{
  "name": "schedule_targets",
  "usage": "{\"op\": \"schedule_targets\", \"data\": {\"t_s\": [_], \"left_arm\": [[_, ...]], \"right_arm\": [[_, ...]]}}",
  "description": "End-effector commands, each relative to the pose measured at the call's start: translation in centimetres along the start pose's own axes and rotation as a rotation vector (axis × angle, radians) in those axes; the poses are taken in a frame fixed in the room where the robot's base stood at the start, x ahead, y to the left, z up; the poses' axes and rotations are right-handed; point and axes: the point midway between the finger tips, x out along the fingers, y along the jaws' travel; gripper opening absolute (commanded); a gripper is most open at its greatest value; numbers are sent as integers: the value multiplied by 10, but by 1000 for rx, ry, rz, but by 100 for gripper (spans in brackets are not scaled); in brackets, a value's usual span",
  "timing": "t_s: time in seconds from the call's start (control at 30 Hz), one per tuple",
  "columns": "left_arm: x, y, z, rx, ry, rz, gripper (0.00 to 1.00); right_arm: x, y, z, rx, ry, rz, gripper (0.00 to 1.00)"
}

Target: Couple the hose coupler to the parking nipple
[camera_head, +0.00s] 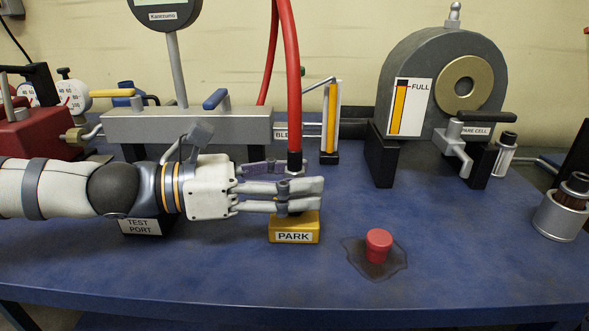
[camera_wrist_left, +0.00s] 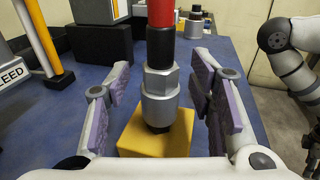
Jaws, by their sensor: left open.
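The red hose (camera_head: 291,80) hangs down to the hose coupler, a silver hex-and-collar fitting (camera_wrist_left: 160,92) below a black sleeve. The coupler stands upright over the yellow block labelled PARK (camera_head: 294,229), and its lower end meets a dark part at the block's top. The parking nipple is hidden, so I cannot tell whether the two are locked. My left gripper (camera_head: 305,192) is open, its fingers on either side of the coupler. In the left wrist view the purple finger pads (camera_wrist_left: 162,100) stand clear of it on both sides.
A red plug (camera_head: 378,244) stands in a dark wet patch right of the block. The TEST PORT block (camera_head: 140,227) sits under my left arm. A grey manifold (camera_head: 190,126) and a round grey tank (camera_head: 440,75) stand behind. The bench front is mostly clear.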

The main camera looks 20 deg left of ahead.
Motion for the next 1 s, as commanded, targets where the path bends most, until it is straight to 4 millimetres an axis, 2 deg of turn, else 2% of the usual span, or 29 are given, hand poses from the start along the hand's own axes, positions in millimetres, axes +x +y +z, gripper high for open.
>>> {"op": "schedule_targets", "data": {"t_s": [0.4,0.5,0.67,1.0], "left_arm": [[-5,-2,78,10,-3,1,49],[-6,-1,90,7,-3,0,49],[-7,-2,99,3,-2,0,49],[-7,-2,99,2,-2,-1,49]], "right_arm": [[0,0,0,0,0,0,40],[0,0,0,0,0,0,40],[0,0,0,0,0,0,40],[0,0,0,0,0,0,40]]}}
